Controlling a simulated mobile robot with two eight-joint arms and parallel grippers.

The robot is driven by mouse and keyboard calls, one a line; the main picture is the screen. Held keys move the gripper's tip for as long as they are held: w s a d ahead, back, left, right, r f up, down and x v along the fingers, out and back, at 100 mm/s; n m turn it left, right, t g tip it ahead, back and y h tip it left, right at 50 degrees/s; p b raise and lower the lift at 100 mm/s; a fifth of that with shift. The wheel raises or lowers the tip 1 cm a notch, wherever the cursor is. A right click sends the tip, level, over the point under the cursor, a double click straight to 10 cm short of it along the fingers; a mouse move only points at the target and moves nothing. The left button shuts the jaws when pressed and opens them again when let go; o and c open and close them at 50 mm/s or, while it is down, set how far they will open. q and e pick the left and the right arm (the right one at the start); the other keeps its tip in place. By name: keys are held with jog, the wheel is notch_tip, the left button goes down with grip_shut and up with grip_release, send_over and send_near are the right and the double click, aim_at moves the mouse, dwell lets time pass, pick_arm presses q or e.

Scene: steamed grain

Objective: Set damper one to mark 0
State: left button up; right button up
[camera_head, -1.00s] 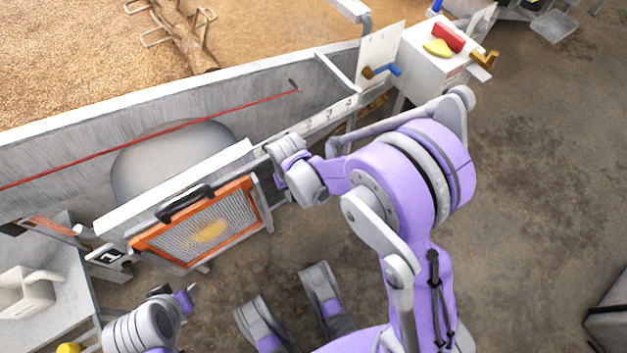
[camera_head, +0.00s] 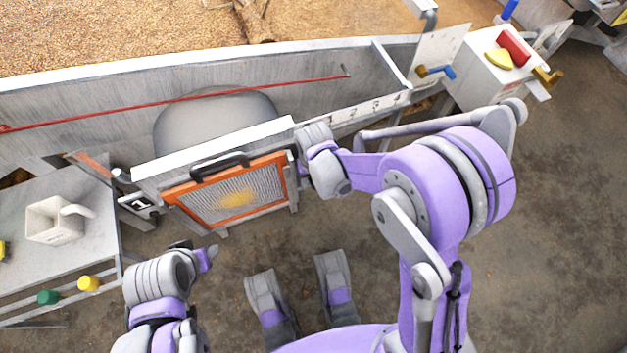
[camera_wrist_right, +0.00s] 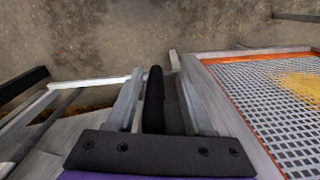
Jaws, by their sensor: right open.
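A strip with printed numbers (camera_head: 365,107) runs along the outer wall of the trough; 2, 3 and 4 can be read, and a 0 cannot be made out. A plate marked 1 (camera_head: 138,204) stands left of the orange-framed mesh screen (camera_head: 226,217). My right gripper (camera_wrist_right: 157,98) is open, with a dark upright bar (camera_wrist_right: 153,85) between its fingers; I cannot tell whether they touch it. In the head view its fingertips are hidden beside the screen's right end. My left gripper (camera_head: 203,256) is low at the left, its jaws unclear. Which part is damper one is unclear.
The trough (camera_head: 60,108) with a red cord lies across the back. A white box (camera_head: 488,72) with red and yellow parts stands at the right, near a blue lever (camera_head: 446,72). A table with a white jug (camera_head: 55,222) is at the left. Floor is clear at the right.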

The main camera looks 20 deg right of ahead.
notch_tip(320, 180, up, 11)
jog(key=p, duration=0.3)
jog(key=shift+f, duration=0.1)
dwell(0.4)
